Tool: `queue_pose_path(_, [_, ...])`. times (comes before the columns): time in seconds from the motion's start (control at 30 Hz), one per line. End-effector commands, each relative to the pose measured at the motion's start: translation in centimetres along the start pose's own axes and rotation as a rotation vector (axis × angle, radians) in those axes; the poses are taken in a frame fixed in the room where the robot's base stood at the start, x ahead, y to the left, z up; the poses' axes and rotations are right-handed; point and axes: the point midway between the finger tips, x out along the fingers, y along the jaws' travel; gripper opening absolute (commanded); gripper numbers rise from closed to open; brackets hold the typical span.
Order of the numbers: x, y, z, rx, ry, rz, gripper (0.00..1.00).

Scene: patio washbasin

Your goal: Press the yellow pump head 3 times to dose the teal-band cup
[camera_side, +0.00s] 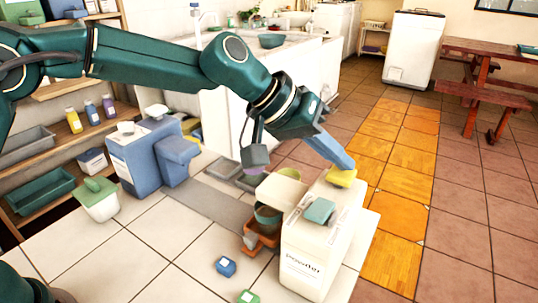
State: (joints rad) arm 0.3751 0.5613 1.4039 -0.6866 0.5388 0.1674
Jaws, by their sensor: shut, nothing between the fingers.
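A yellow pump head (341,178) sits on the far end of the top of a white dispenser box (310,262). My gripper (346,163) is shut and empty, pointing down and to the right. Its blue fingertips are right at the top of the yellow head; I cannot tell whether they press it or hover just above it. A teal pump head (319,210) is on the nearer part of the same box. A dark greenish cup (267,216) stands at the box's left side, partly hidden; I cannot tell whether its band is teal.
An orange-brown holder (261,239) is below the cup. A small blue block (226,266) and a green block (249,297) lie on the pale tiles in front. A blue-grey box (147,157) and a green-lidded white tub (98,200) stand left.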

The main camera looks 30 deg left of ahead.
Motion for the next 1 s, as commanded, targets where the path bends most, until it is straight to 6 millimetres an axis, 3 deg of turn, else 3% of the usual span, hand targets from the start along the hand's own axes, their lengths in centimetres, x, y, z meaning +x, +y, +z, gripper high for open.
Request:
queue_pose_path(0.4, [0.64,-0.48,0.5,0.0,-0.003,-0.002,0.0])
queue_pose_path(1.0, [0.01,-0.05,0.16,0.0,-0.005,-0.002,0.0])
